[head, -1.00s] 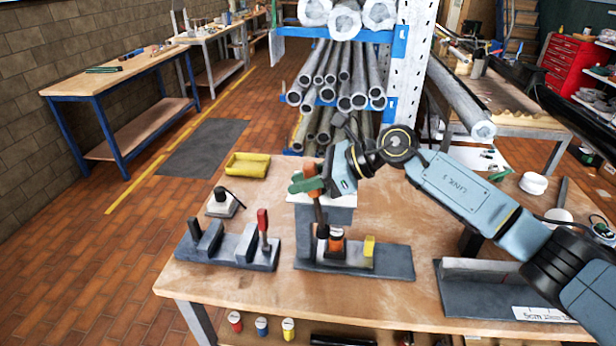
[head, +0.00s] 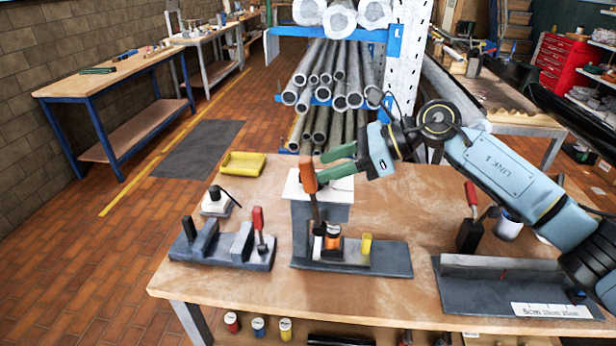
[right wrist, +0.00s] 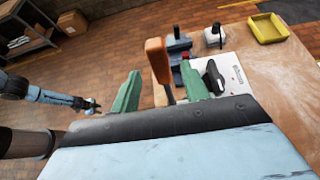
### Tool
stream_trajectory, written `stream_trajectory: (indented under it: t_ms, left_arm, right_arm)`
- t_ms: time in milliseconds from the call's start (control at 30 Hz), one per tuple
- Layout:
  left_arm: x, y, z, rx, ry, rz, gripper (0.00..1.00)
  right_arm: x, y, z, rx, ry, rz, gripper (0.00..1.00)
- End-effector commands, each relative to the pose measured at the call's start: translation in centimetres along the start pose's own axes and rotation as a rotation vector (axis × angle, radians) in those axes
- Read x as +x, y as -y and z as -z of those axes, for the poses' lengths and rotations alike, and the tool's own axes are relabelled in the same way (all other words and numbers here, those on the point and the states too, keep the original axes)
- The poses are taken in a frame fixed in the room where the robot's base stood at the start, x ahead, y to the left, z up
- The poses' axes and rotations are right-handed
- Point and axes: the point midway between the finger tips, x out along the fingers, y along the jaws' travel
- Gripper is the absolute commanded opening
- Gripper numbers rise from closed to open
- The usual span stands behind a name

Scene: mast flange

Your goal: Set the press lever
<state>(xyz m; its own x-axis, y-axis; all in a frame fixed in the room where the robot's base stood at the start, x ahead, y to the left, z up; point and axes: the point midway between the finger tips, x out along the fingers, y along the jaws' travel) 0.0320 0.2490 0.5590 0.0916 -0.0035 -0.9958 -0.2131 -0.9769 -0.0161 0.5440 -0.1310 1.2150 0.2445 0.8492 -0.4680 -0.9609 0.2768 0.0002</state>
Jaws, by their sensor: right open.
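The press lever (head: 309,176) has an orange handle on a dark rod and stands close to upright above its dark base plate (head: 390,258). My right gripper (head: 325,164) has green fingers, open, at the height of the handle and mostly to its right. In the right wrist view the handle (right wrist: 157,62) shows between the two open fingers (right wrist: 160,70); I cannot tell whether either touches it. An orange-and-black part (head: 332,240) and a yellow block (head: 366,245) are on the press base. My left gripper (right wrist: 90,105) is small in the right wrist view, its jaws unclear.
A dark fixture with a red-handled clamp (head: 259,226) stands left of the press. Behind it are a white-based switch (head: 216,202) and a yellow tray (head: 243,164). At right are a grey angle fixture (head: 480,285) and another red-handled tool (head: 470,225). A pipe rack (head: 398,55) stands behind.

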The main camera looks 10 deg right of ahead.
Motion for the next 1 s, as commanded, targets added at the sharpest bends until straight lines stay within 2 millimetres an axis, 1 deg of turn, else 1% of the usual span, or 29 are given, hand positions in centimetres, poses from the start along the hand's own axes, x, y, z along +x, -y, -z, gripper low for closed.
stream_trajectory:
  t_ms: [33, 100, 200, 300, 400, 867, 933, 1000]
  left_arm:
    - [0.5, 0.0, 0.0, 0.000, 0.000, 0.000, 0.36]
    - [0.7, 0.0, -0.1, 0.000, 0.000, 0.000, 0.36]
    - [1.0, 0.0, -0.1, 0.000, 0.000, 0.000, 0.36]
    - [1.2, 0.0, -0.1, 0.000, 0.000, 0.000, 0.36]
    - [1.3, 0.0, -0.1, 0.000, 0.000, 0.000, 0.36]
    - [1.2, 0.0, -0.1, 0.000, 0.000, 0.000, 0.36]
    - [1.2, 0.0, -0.1, 0.000, 0.000, 0.000, 0.36]
    - [1.2, 0.0, -0.1, 0.000, 0.000, 0.000, 0.36]
  right_arm:
    - [-1.2, 0.0, 0.2, -0.002, 0.000, 0.003, 0.45]
    - [-2.5, 0.0, 0.2, -0.001, -0.001, 0.003, 0.45]
    - [-4.2, 0.0, 0.1, -0.001, -0.001, 0.001, 0.45]
    - [-5.2, 0.0, 0.1, -0.001, 0.000, 0.000, 0.45]
    - [-5.8, 0.0, 0.0, -0.001, 0.000, 0.000, 0.45]
    - [-5.9, -0.1, -0.1, 0.000, 0.002, -0.002, 0.45]
    - [-5.5, -0.3, -0.2, 0.012, 0.026, -0.005, 0.45]
    - [-4.4, -0.9, -0.8, 0.044, 0.087, -0.014, 0.45]
